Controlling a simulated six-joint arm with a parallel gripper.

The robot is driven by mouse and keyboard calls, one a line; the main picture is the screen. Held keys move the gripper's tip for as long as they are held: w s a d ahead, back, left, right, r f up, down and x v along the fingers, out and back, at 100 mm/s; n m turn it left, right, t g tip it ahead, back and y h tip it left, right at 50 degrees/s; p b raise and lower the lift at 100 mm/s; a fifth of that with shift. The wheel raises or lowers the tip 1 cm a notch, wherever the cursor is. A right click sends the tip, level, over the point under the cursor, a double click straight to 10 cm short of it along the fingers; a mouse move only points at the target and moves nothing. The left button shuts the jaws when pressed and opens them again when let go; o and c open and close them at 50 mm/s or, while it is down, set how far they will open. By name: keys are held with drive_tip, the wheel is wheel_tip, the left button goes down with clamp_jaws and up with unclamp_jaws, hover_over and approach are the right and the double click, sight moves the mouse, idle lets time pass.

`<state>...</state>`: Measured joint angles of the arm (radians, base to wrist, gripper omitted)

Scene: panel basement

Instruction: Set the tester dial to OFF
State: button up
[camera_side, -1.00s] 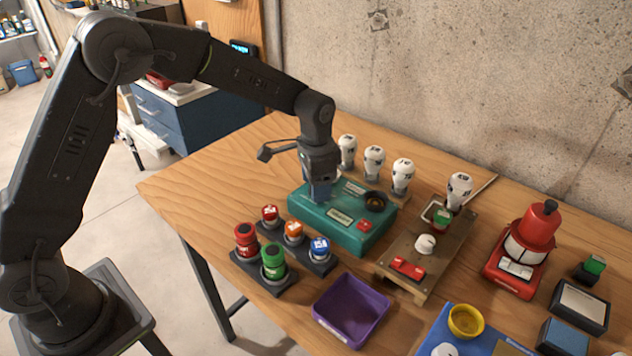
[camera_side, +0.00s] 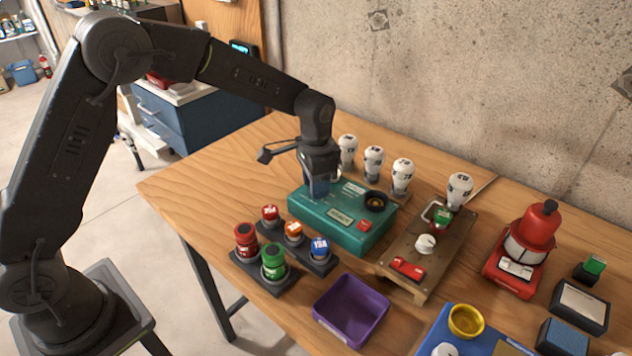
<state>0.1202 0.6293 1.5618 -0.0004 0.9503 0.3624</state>
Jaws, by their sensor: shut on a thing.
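The tester looks to be the teal box (camera_side: 335,228) on the wooden table, with a dark round socket (camera_side: 376,201), a red square part and light labels on its top. My gripper (camera_side: 319,190) points down over the left part of the teal box. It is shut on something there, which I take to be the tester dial. The fingers hide the dial, so its pointer and setting cannot be read.
Several white bulbs (camera_side: 373,163) stand behind the teal box. Coloured caps in dark holders (camera_side: 284,281) and a purple tray (camera_side: 350,310) are in front. A wooden board (camera_side: 403,252) with a white knob (camera_side: 426,243) and a red lantern (camera_side: 530,245) stand to the right.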

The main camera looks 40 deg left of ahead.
drive_tip(key=n, duration=0.4)
drive_tip(key=shift+n, duration=2.1)
drive_tip(key=o, duration=0.9)
drive_tip(key=shift+r, duration=0.1)
wheel_tip(320, 180, up, 14)
drive_tip(key=shift+f, duration=0.15)
drive_tip(key=shift+s, duration=0.1)
